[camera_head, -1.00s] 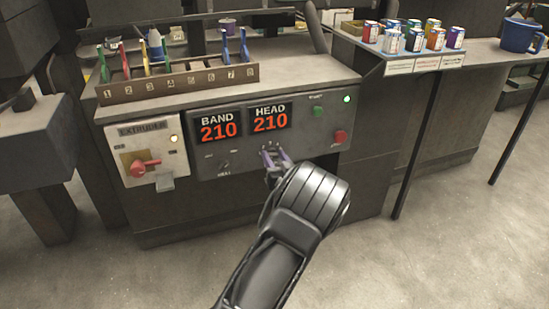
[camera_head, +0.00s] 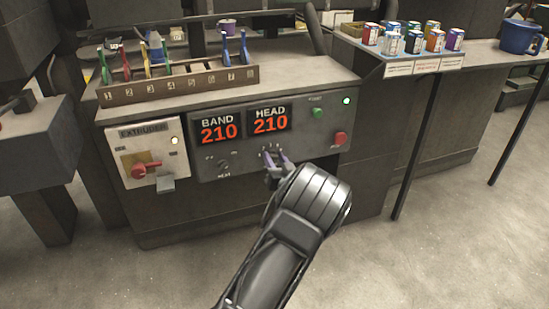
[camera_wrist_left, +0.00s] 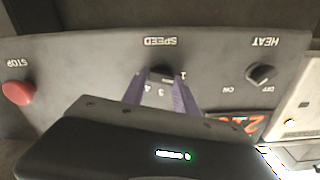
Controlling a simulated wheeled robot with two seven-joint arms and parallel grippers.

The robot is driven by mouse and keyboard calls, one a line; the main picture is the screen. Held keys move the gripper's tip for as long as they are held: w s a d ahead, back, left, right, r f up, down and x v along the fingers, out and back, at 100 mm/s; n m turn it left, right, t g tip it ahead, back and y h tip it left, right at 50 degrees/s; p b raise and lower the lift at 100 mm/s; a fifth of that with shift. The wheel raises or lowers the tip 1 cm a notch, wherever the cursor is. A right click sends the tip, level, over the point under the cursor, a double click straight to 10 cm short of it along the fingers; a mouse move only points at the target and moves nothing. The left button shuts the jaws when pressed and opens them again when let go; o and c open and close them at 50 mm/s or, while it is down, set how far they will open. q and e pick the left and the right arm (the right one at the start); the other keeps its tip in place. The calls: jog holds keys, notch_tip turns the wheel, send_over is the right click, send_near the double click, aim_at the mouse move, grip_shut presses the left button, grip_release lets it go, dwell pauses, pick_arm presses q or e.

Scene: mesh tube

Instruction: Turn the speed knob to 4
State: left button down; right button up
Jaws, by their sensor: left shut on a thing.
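The speed knob (camera_wrist_left: 160,73) is a dark knob on the grey control panel, under the word SPEED, which reads upside down in the left wrist view. Marks 1, 3 and 4 show around it. My left gripper (camera_wrist_left: 158,76) has its two purple fingers on either side of the knob, shut on it. The fingers hide most of the knob, so I cannot tell which number it points to. In the head view my left gripper (camera_head: 275,158) is at the panel below the HEAD display (camera_head: 269,118). My right gripper is not in view.
The heat knob (camera_wrist_left: 261,74) is beside the speed knob, set by OFF. The red stop button (camera_wrist_left: 17,92) and the green start button (camera_head: 318,112) are on the same panel. A red switch (camera_head: 143,170) is on the extruder plate. Tools stand in a numbered rack (camera_head: 180,86) above.

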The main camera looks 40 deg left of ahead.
pick_arm(q)
jog(key=m+p, duration=0.2)
jog(key=shift+w+d+r+m, duration=0.1)
jog(key=shift+m, duration=0.3)
jog(key=shift+m+p, duration=0.6)
jog(key=shift+m, duration=0.3)
jog(key=m+p, duration=0.1)
jog(key=m, duration=0.2)
jog(key=shift+m+p, duration=0.3)
jog(key=m, duration=0.1)
jog(key=m+p, duration=0.1)
jog(key=m, duration=0.1)
jog(key=shift+w+d+f+m, duration=0.1)
jog(key=shift+f+m, duration=0.2)
jog(key=m+p, duration=0.1)
jog(key=m, duration=0.4)
jog(key=shift+f, duration=0.2)
jog(key=m, duration=0.6)
jog(key=shift+f, duration=0.2)
